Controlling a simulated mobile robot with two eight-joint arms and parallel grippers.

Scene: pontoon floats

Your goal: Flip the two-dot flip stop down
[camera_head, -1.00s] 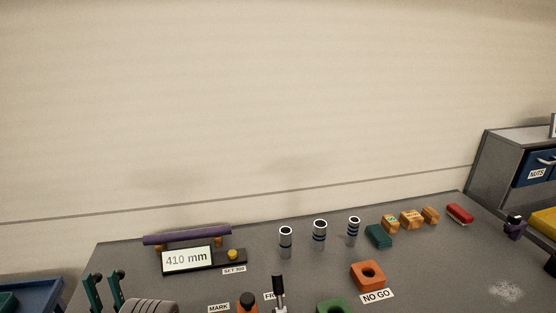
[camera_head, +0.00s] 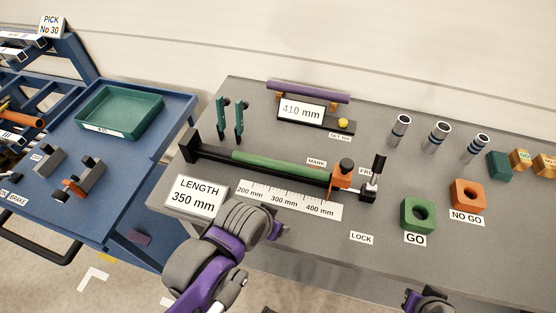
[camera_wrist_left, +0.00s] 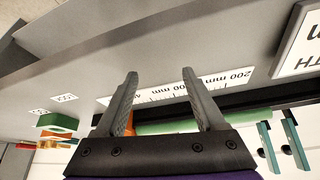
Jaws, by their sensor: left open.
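Two teal flip stops stand upright at the left end of the dark rail on the grey bench, a left one (camera_head: 222,118) and a right one (camera_head: 239,118). Their dots are too small to make out, so I cannot tell which has two. The stops also show at the lower right of the left wrist view, as one teal piece (camera_wrist_left: 269,150) and another (camera_wrist_left: 294,146). My left gripper (camera_head: 277,230) is over the bench's front edge, apart from the stops. Its fingers are open and empty in the left wrist view (camera_wrist_left: 160,73). My right gripper (camera_head: 428,300) is partly cut off at the bottom.
A green bar (camera_head: 280,166) lies along the rail, with an orange marker block (camera_head: 342,178) at its right end. A ruler strip (camera_head: 290,199) and LENGTH sign (camera_head: 199,196) lie in front. A 410 mm display (camera_head: 301,111) stands behind. A blue cart (camera_head: 185,110) is left.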

